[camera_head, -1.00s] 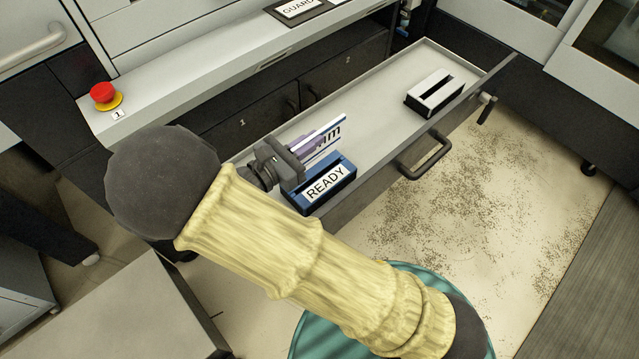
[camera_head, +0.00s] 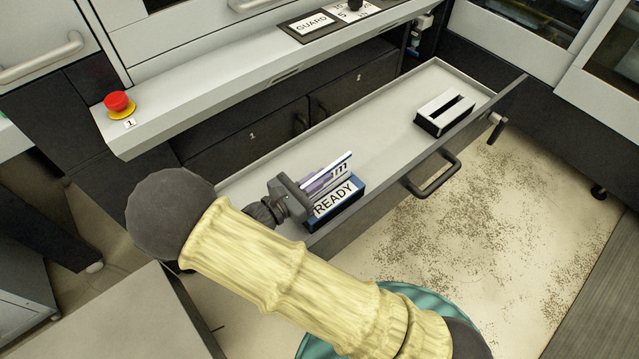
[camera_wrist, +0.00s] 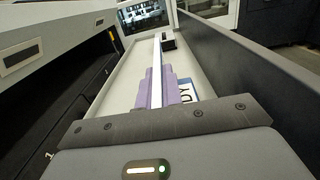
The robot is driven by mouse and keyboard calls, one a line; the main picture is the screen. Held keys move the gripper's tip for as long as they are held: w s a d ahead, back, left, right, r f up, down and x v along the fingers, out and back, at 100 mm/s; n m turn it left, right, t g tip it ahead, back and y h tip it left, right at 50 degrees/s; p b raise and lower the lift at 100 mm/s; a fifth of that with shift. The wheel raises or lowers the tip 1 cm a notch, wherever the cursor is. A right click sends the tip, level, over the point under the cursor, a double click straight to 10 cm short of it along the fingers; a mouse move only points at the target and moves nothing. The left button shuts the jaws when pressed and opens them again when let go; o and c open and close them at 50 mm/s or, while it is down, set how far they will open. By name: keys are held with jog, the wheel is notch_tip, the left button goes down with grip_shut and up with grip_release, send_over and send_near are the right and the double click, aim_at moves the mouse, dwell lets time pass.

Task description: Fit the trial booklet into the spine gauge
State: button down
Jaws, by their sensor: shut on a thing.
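My gripper (camera_head: 306,190) is shut on a thin booklet (camera_head: 340,166), with a white edge and dark print on its side. In the wrist view the booklet (camera_wrist: 157,70) is a narrow white strip standing on edge between purple pieces. It is held low over the drawer, at a blue holder labelled READY (camera_head: 352,197). I cannot tell whether the booklet's lower edge is inside the holder or just above it. A white block with a dark slot (camera_head: 436,107), likely the spine gauge, sits apart at the drawer's far right end, its slot empty.
The open drawer (camera_head: 385,125) has raised walls and a front handle (camera_head: 433,175). Its floor between the holder and the slotted block is clear. A light ledge (camera_head: 230,100) with a red button (camera_head: 118,103) and a GUARD plate (camera_head: 312,23) runs behind it.

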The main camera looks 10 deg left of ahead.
notch_tip(320, 180, down, 2)
jog(key=shift+f, duration=0.25)
jog(key=c, duration=1.6)
grip_release()
jog(key=shift+w+d+f, duration=0.1)
jog(key=shift+w+d, duration=0.2)
jog(key=shift+d, duration=0.05)
jog(key=shift+o, duration=0.2)
jog(key=shift+s+a, duration=0.5)
jog(key=shift+a, duration=0.05)
jog(key=v, duration=1.1)
jog(key=shift+s+r, duration=0.1)
jog(key=shift+r, duration=0.2)
